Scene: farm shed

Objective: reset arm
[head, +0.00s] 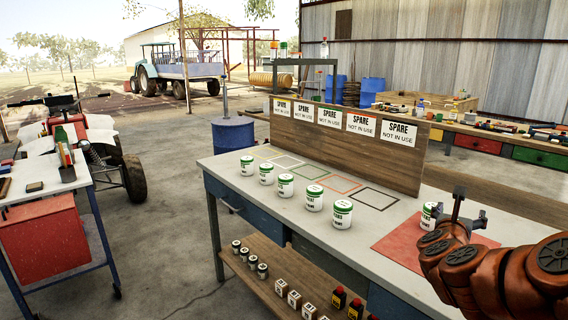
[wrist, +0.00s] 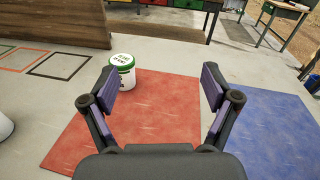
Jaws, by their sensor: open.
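My gripper (head: 459,208) is at the right of the head view, above the workbench (head: 232,168), on my red-brown arm. In the wrist view my gripper (wrist: 158,88) is open, with nothing between its fingers. A white tin with a green lid (wrist: 122,72) stands upright at the back left corner of a red mat (wrist: 150,130), beyond the left finger and apart from it. In the head view this tin (head: 428,215) is partly hidden behind my arm, and the red mat (head: 400,246) is partly covered too.
Several similar tins (head: 285,185) stand in a row along the bench's front. Coloured outlines (head: 340,183) lie behind them, before a wooden board (head: 345,150) with "SPARE NOT IN USE" signs. A blue mat (wrist: 262,125) lies right of the red one. Small bottles (head: 338,298) stand on the lower shelf.

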